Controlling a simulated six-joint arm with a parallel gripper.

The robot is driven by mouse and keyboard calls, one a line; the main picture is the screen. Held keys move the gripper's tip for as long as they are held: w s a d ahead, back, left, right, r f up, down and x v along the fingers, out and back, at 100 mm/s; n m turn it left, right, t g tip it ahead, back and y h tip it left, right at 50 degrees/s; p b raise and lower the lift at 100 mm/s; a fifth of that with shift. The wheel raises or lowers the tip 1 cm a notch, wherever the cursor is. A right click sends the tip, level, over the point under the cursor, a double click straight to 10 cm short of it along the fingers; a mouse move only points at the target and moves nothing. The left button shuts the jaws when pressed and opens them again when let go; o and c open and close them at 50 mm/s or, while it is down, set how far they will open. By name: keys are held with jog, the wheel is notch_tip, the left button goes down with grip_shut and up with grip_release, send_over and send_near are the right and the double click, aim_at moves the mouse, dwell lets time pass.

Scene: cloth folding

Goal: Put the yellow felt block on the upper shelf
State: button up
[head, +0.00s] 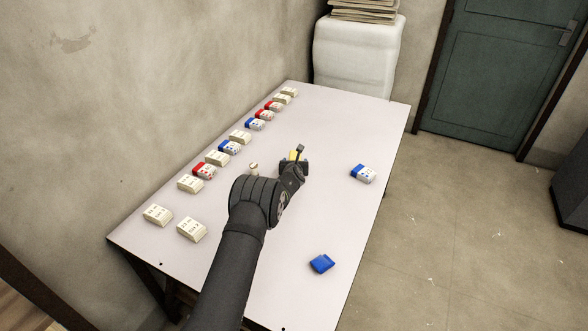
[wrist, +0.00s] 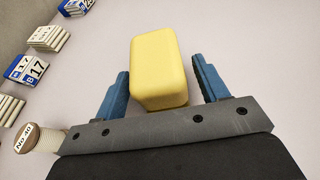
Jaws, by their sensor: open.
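The yellow felt block (wrist: 159,62) stands on the pale table between the two blue fingers of my gripper (wrist: 162,72) in the wrist view. The fingers are spread, with a gap showing on each side of the block's near part, and the block reaches beyond the fingertips. No shelf can be made out in either view.
A row of cream, red and blue stacks (head: 229,147) lines the table's left side. A small spool (wrist: 38,139) is left of my gripper. A blue-and-white stack (head: 363,174) and a folded blue piece (head: 321,263) lie to the right and front. The table (head: 340,130) is clear between.

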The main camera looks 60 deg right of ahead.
jog(key=v, duration=1)
jog(key=shift+a+r, duration=0.1)
jog(key=shift+o, duration=0.4)
jog(key=shift+s+a+r, duration=0.1)
jog(key=shift+s+a, duration=0.1)
jog(key=shift+a, duration=0.15)
jog(key=s+a+r, duration=0.2)
jog(key=a+r, duration=0.2)
jog(key=r, duration=0.1)
jog(key=shift+x, duration=8.65)
jog(key=shift+w+a+f, duration=0.1)
jog(key=shift+f, duration=0.05)
jog(key=shift+c, duration=0.4)
jog(key=c, duration=1.1)
